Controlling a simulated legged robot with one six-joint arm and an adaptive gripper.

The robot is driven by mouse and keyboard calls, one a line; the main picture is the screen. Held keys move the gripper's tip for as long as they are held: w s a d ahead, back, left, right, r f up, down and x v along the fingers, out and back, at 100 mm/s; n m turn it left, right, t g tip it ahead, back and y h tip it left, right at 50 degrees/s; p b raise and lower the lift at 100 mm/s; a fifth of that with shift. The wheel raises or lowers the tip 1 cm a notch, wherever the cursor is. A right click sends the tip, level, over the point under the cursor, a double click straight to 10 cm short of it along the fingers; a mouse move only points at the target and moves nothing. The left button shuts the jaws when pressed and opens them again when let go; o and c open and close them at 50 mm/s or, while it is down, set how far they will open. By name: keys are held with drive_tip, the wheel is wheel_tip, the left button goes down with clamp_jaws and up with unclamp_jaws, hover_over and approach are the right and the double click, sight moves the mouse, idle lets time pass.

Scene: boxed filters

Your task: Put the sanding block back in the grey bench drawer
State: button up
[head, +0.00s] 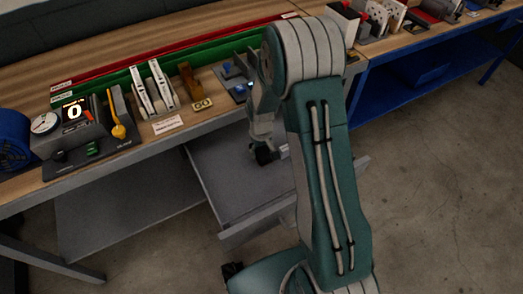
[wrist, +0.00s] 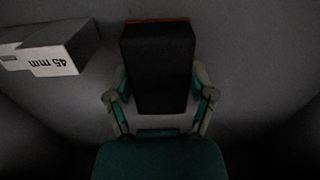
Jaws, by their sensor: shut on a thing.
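The grey bench drawer (head: 252,217) is pulled out below the bench top in the head view. My gripper (head: 264,156) reaches down into it. In the wrist view my gripper (wrist: 159,82) is shut on the sanding block (wrist: 156,60), a dark block with an orange strip at its far edge, one finger on each side. The grey surface around the block looks like the drawer's inside. I cannot tell whether the block touches the drawer floor. In the head view my arm hides part of the drawer.
A white-and-grey block marked "45 mm" (wrist: 48,52) lies left of the sanding block. The wooden bench top (head: 130,60) above holds a gauge stand (head: 78,125), white clamps (head: 154,90) and a brown wooden tool (head: 192,84). Open drawer floor shows right of my gripper in the wrist view.

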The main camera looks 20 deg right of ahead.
sight(261, 149)
drive_tip(key=shift+f, duration=0.1)
drive_tip(key=o, duration=1.2)
wheel_tip(261, 149, up, 12)
drive_tip(key=s+r+m+t, duration=0.1)
drive_tip(key=s+r+t, duration=0.1)
drive_tip(key=s+r, duration=0.45)
drive_tip(key=s+r+t, duration=0.1)
drive_tip(key=s+r, duration=0.2)
drive_tip(key=r, duration=0.6)
drive_tip(key=shift+s+a+r+m+t, duration=0.25)
drive_tip(key=shift+s+r+t, duration=0.45)
drive_tip(key=shift+s, duration=1.45)
drive_tip(key=shift+s+a+r+m+t, duration=0.25)
drive_tip(key=shift+s+r, duration=0.75)
drive_tip(key=shift+s, duration=1.15)
drive_tip(key=shift+s+a+r+m+t, duration=0.2)
drive_tip(key=shift+s+r+t, duration=0.5)
drive_tip(key=shift+s, duration=1.45)
drive_tip(key=shift+r, duration=0.15)
